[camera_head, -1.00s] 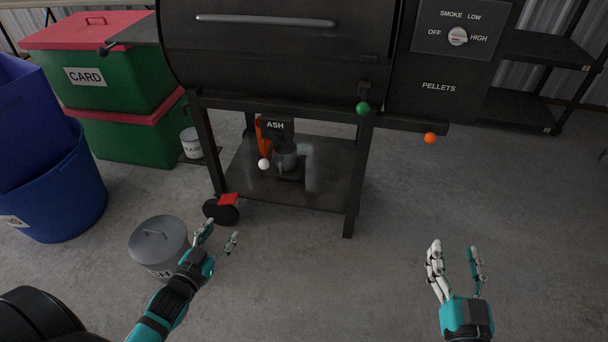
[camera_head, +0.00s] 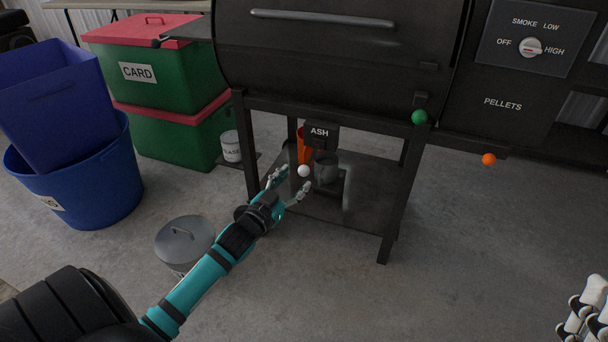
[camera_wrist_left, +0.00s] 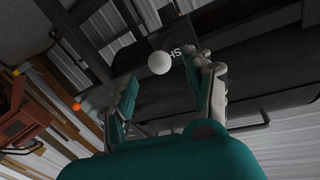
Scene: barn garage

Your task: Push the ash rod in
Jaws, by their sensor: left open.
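The ash rod shows as a white ball knob (camera_head: 303,171) just below the black box marked ASH (camera_head: 319,135), under the grill. The rod's shaft behind the knob is hidden. My left gripper (camera_head: 296,178) is open and reaches toward the knob, with its fingertips close to it. In the left wrist view the knob (camera_wrist_left: 159,62) appears between the two spread finger sides, beyond them; I cannot tell whether they touch it. My right gripper (camera_head: 584,312) is partly cut off at the lower right edge, far from the rod.
An orange part (camera_head: 304,146) and a grey cup (camera_head: 326,168) are beside the knob, above the grill's lower shelf (camera_head: 365,205). Grill legs frame this space. A lidded metal bin (camera_head: 184,240) stands near my left arm. Green (camera_head: 419,117) and orange (camera_head: 488,160) knobs sit farther right.

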